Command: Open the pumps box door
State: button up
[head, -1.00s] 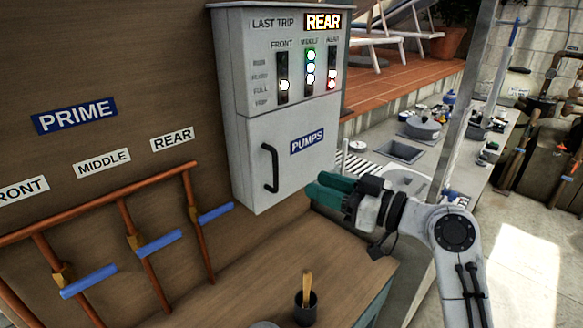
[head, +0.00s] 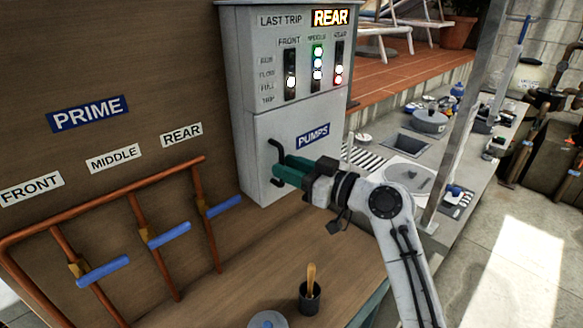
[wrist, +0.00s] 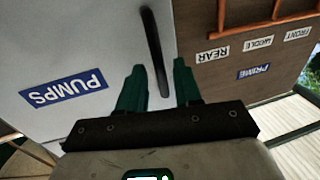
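The pumps box (head: 241,90) is a light grey cabinet on a brown wood panel. Its lower door (head: 292,127), with a blue PUMPS label (head: 313,136), looks shut. A black vertical bar handle (head: 274,148) stands off the door's left side. My gripper (head: 279,172) is at the handle, its green fingers hiding the handle's middle and lower part in the head view. In the wrist view the fingers of my gripper (wrist: 158,66) are apart, one on each side of the black handle (wrist: 153,45). Gaps show on both sides, so it is not clamped.
Copper pipes with blue levers (head: 166,238) run along the panel at left. A dark cup with a wooden-handled tool (head: 310,297) and a round grey lid (head: 267,320) sit on the wooden bench (head: 215,300) below. A metal post (head: 460,120) stands at right.

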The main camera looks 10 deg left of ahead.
grip_shut()
dwell(0.5)
